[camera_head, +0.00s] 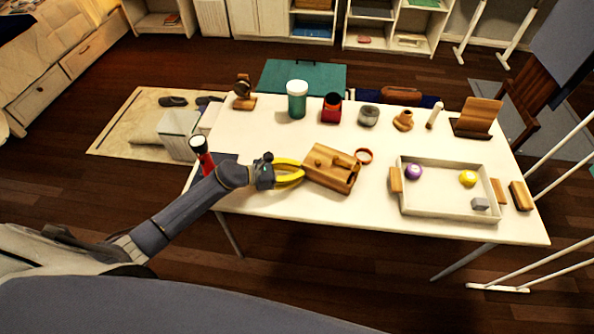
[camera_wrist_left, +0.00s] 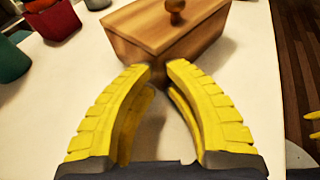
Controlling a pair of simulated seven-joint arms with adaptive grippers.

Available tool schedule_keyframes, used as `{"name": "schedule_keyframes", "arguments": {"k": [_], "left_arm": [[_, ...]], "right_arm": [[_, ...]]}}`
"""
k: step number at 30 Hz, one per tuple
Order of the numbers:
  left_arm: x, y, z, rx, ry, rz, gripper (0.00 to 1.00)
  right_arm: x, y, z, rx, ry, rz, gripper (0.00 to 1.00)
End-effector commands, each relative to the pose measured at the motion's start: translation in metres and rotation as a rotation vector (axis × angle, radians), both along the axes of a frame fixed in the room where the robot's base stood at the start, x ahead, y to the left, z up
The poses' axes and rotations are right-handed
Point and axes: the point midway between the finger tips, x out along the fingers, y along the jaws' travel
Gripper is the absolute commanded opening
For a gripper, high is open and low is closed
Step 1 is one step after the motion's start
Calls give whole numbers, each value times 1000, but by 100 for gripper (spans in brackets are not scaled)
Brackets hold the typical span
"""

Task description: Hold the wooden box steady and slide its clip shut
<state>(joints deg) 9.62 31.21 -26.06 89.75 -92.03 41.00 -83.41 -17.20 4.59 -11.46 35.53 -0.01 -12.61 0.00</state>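The wooden box (camera_head: 326,179) sits near the middle of the table's front edge in the head view, with a round knob on its lid. Small wooden parts show at its right end; I cannot clearly tell which is the clip. The box (camera_wrist_left: 165,38) also shows at the top of the left wrist view. My left gripper (camera_head: 303,174) is at the box's left side, its yellow fingers empty with a narrow gap between the tips (camera_wrist_left: 159,70). Contact with the box is unclear. Two yellow tips at the right edge of the left wrist view may be my right gripper (camera_wrist_left: 314,125); most is hidden.
A reddish ring (camera_head: 363,156) lies just behind the box's right end. A shallow tray (camera_head: 446,210) with two balls and a grey block stands to the right. A red bottle (camera_head: 202,155) is near my left arm. Several small items line the table's back.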

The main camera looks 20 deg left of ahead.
Motion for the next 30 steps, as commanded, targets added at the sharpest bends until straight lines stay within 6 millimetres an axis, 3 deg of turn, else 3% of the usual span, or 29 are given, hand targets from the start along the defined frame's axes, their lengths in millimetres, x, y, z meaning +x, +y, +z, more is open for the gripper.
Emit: {"name": "schedule_keyframes", "arguments": {"k": [2,16,25,28,30], "left_arm": [[0,0,0,0,0,0,19],[0,0,0,0,0,0,73],[1,-1,5,-23,10,7,68],[3,-4,24,-111,52,25,68],[5,-9,48,-230,109,43,68]], "right_arm": [[0,0,0,0,0,0,65],[0,0,0,0,0,0,65],[0,0,0,0,0,0,65],[0,0,0,0,0,0,65],[-1,0,0,0,1,0,65]]}}
